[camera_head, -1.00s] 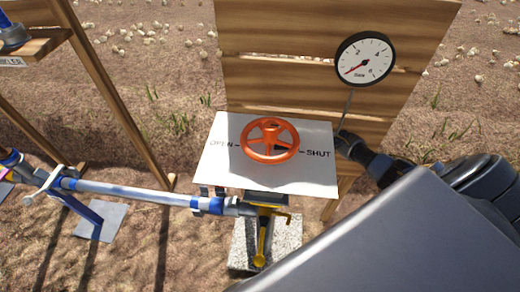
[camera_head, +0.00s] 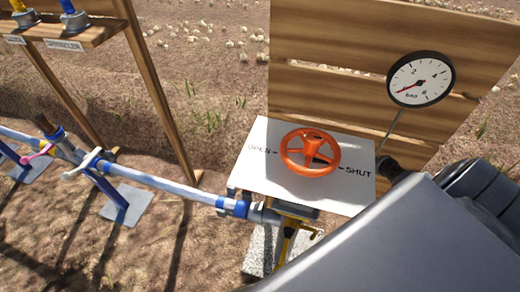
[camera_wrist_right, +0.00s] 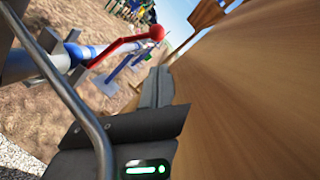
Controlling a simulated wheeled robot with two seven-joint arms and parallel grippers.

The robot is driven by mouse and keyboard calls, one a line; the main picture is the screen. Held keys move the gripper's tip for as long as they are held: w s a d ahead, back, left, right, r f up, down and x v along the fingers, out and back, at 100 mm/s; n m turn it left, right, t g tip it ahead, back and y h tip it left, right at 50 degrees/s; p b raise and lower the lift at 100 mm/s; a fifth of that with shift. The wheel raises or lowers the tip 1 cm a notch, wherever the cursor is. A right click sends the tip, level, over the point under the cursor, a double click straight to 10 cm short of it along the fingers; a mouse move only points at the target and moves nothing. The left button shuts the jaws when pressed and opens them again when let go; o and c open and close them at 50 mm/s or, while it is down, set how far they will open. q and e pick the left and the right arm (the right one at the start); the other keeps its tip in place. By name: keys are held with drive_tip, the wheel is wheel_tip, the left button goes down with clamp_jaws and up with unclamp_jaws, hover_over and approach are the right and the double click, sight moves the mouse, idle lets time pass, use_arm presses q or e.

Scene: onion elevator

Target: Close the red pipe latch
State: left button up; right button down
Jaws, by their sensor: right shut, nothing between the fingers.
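A red lever with a round red knob (camera_wrist_right: 157,32) shows in the right wrist view, beside a pipe with blue bands. I cannot tell whether this latch is open or closed. In the head view a small pink-red handle (camera_head: 42,151) sits on the pipe at the far left. My right gripper (camera_wrist_right: 160,88) is shut and empty in the wrist view, apart from the red lever and close beside a wooden surface. In the head view my right arm covers the lower right and the gripper's fingertips cannot be made out. My left gripper is not in view.
An orange handwheel (camera_head: 310,153) sits on a white OPEN/SHUT panel (camera_head: 258,178). A pressure gauge (camera_head: 421,79) is in front of a plank board (camera_head: 340,45). A blue-banded pipe (camera_head: 160,183) runs left past a wooden stand (camera_head: 158,90). Open soil lies between.

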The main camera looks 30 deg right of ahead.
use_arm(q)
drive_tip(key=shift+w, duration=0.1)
